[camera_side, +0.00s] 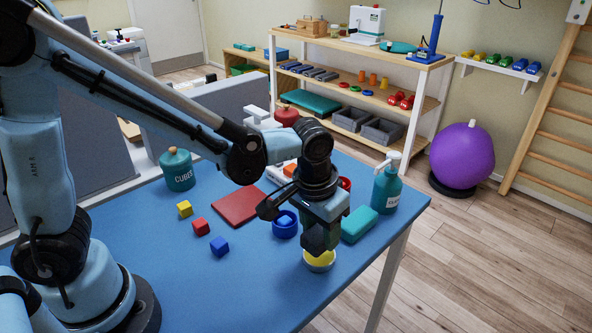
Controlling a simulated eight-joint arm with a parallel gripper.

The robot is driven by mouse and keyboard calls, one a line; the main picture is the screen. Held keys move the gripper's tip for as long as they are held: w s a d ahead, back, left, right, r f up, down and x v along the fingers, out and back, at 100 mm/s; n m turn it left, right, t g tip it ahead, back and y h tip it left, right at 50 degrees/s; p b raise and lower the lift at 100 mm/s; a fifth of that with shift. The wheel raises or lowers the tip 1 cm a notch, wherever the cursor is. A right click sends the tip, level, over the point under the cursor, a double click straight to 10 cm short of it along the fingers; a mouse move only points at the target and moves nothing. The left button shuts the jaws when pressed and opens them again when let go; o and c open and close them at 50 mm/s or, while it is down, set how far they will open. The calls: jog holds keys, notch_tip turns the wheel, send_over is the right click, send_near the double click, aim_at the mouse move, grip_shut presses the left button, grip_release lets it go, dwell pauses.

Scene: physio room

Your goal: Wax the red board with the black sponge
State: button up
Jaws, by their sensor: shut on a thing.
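The red board (238,206) lies flat on the blue table, left of my gripper. My gripper (323,232) points down near the table's right front part and is shut on a dark block, which looks like the black sponge (314,241). The sponge is partly hidden by the fingers. Directly below it stands a small round pale dish (320,268) with yellow, wax-like content (319,258). The sponge's lower end is at or just above the yellow; I cannot tell whether they touch.
A blue bowl (285,230) with a blue ball, a teal block (359,224) and a teal pump bottle (386,190) stand close around my gripper. Yellow (185,209), red (201,227) and blue (219,246) cubes and a teal jar (178,173) are left. The table's front is clear.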

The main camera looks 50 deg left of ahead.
aim_at(322, 230)
jog(key=shift+r, duration=1.9)
